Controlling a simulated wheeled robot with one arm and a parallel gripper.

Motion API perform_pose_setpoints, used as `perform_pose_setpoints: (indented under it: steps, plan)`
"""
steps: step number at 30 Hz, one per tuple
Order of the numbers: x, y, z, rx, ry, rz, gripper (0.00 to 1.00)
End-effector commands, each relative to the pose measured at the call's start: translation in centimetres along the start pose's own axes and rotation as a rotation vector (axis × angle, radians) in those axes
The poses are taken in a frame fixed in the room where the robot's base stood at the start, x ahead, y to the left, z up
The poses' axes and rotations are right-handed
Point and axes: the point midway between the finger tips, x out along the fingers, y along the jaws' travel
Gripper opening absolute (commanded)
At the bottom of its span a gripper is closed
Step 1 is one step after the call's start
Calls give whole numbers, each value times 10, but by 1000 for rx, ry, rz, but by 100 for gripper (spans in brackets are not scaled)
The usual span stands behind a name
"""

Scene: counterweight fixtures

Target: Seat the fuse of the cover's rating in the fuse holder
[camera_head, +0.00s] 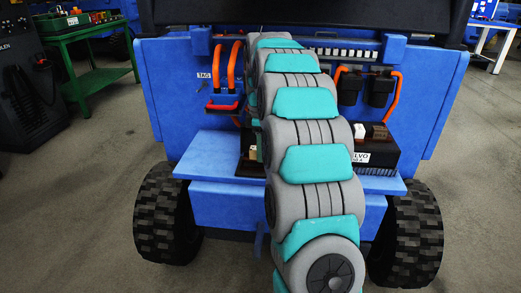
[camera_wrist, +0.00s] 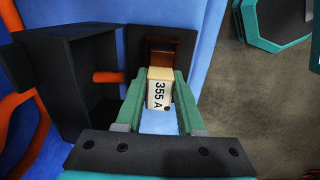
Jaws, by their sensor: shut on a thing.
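My gripper (camera_wrist: 158,80) shows in the wrist view, its two green fingers shut on a cream fuse (camera_wrist: 160,97) marked "355 A". Just beyond the fuse is a black housing with a reddish-brown recess (camera_wrist: 161,53), which may be the fuse holder. Whether the fuse touches it I cannot tell. To the left, a black open box-like part (camera_wrist: 82,85), possibly the cover, stands beside an orange cable; no rating is readable on it. In the head view my arm hides my gripper and the fuse.
In the head view, a black tray (camera_head: 395,150) on the blue machine's ledge (camera_head: 215,152) holds a white and a brown block at right and a cream block at left. Orange cables, a red handle (camera_head: 221,106) and black cylinders (camera_head: 380,91) flank my arm. A green table (camera_head: 88,28) stands left.

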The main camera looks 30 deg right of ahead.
Motion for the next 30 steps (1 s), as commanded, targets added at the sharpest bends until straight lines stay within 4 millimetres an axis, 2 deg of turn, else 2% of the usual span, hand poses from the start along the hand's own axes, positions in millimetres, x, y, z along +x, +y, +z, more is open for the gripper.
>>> perform_pose_setpoints:
  steps: [17,30]
  plan:
    - [0,0,0,0,0,0,0]
    - [14,0,0,0,1,0,0]
